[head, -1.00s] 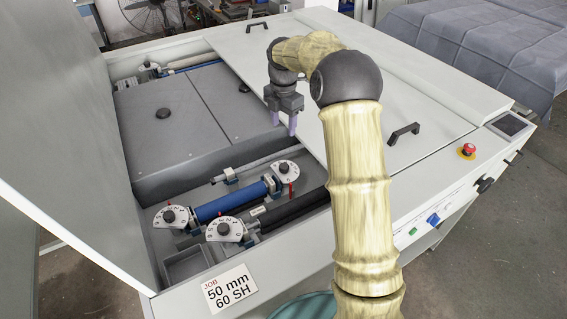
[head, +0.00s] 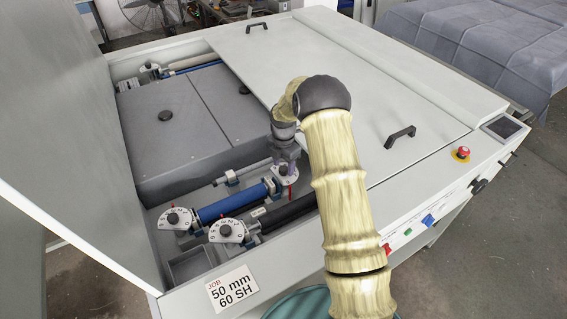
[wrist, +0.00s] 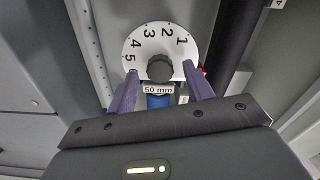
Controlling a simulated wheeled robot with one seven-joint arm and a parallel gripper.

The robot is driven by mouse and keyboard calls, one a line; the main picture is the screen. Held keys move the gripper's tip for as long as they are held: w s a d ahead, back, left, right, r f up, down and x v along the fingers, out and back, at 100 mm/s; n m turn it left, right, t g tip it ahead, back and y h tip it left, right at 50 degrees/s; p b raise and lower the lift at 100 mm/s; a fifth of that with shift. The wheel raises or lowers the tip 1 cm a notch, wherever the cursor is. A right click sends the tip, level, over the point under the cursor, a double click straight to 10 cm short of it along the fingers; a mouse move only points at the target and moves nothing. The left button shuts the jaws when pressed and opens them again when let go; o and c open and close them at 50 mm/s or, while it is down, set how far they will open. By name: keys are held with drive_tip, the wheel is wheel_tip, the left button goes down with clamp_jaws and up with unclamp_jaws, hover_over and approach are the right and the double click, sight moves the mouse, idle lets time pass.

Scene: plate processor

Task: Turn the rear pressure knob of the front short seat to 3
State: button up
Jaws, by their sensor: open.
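A white dial plate (wrist: 146,45) numbered 1 to 5 lies ahead in the wrist view, with a dark round knob (wrist: 160,68) at its centre. A red mark (wrist: 204,70) shows at the right edge, just past the 1. My gripper (wrist: 160,76) is open, its purple fingers on either side of the knob; contact cannot be told. In the head view my gripper (head: 286,158) is over this rear dial (head: 291,179), at the far end of the blue roller (head: 230,201), and partly hides it. A "50 mm" label (wrist: 158,90) sits below the knob.
Two similar dials stand nearer, a left one (head: 176,219) and a front one (head: 227,231), beside a black roller (head: 290,212). A grey block (head: 165,160) lies behind. The white cover (head: 350,100) with handles is to the right; the raised lid (head: 80,165) is left.

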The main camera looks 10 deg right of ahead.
drive_tip(key=shift+f, duration=0.5)
drive_tip(key=c, duration=1)
